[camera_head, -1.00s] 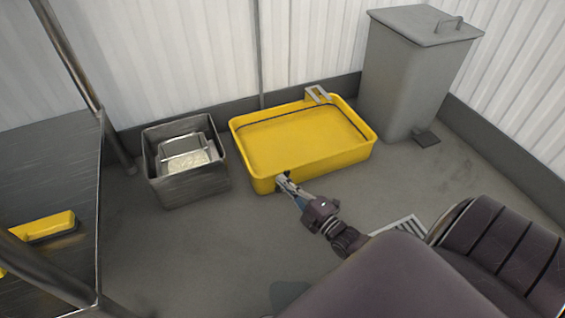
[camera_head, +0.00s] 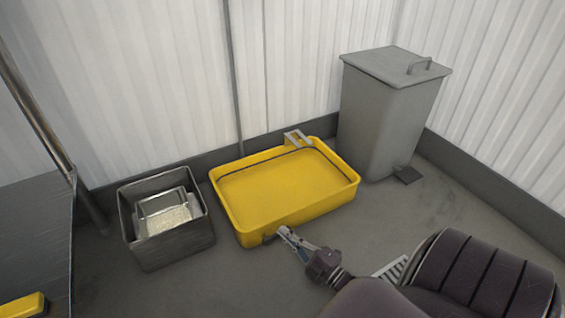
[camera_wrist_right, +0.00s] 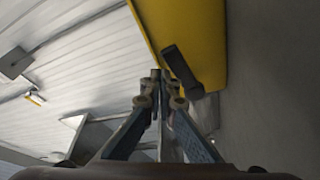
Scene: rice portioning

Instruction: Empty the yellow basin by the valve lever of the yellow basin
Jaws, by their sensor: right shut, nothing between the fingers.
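The yellow basin (camera_head: 300,211) sits on the floor against the back wall, with a dark line around its inner wall. Its yellow side also shows in the right wrist view (camera_wrist_right: 205,35). The valve lever (camera_wrist_right: 182,68) is a dark grey bar on the basin's outer side; in the head view it is a small dark piece (camera_head: 269,238) at the front. My right gripper (camera_head: 284,231) is shut and empty, its tips close beside the lever. In the right wrist view the fingertips (camera_wrist_right: 160,75) are just left of the lever; contact cannot be told. My left gripper is out of view.
A metal bin (camera_head: 172,245) holding a smaller metal container (camera_head: 150,203) stands left of the basin. A grey lidded pedal bin (camera_head: 380,125) stands right of it. A floor drain grate (camera_head: 390,270) lies near my right arm. A dark table (camera_head: 35,235) is at left.

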